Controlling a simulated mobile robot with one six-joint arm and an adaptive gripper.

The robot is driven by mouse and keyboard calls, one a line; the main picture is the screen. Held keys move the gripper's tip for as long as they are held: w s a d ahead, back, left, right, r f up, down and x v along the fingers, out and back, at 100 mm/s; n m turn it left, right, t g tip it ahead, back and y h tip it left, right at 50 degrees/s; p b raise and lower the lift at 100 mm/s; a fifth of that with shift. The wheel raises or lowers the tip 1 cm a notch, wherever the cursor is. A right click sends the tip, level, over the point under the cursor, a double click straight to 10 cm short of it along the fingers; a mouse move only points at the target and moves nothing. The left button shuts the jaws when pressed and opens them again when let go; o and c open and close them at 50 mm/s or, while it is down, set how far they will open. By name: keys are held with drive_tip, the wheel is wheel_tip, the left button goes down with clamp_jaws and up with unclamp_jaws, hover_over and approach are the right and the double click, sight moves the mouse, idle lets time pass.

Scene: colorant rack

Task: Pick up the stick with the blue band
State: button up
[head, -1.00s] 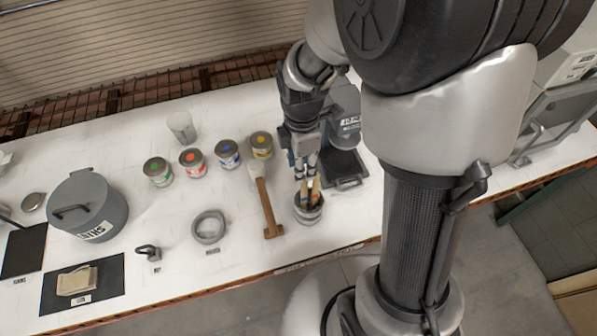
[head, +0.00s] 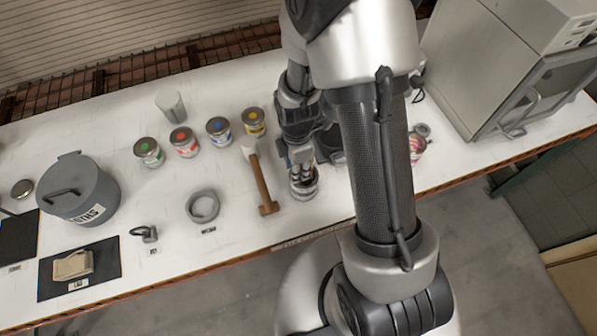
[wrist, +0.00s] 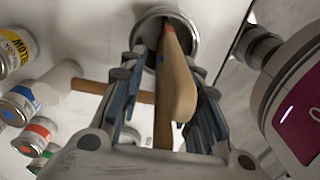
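A metal can (head: 303,191) stands near the table's front edge, and its rim also shows at the top of the wrist view (wrist: 190,38). Wooden sticks (wrist: 178,85) stand in it and reach back toward the wrist camera. One has a reddish tip, and a darker one is partly behind it. My gripper (head: 301,160) is low over the can. In the wrist view my gripper (wrist: 168,70) has its fingers apart, one on each side of the sticks. Whether a finger touches a stick is unclear.
A mallet (head: 262,185) lies just left of the can. Several paint cans (head: 218,132), a grey tape ring (head: 202,206) and a large lidded pot (head: 80,190) are further left. A grey machine (head: 500,65) stands at the right. My arm hides part of the table.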

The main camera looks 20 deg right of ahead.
drive_tip(key=shift+c, duration=0.6)
clamp_jaws()
drive_tip(key=shift+r, duration=0.15)
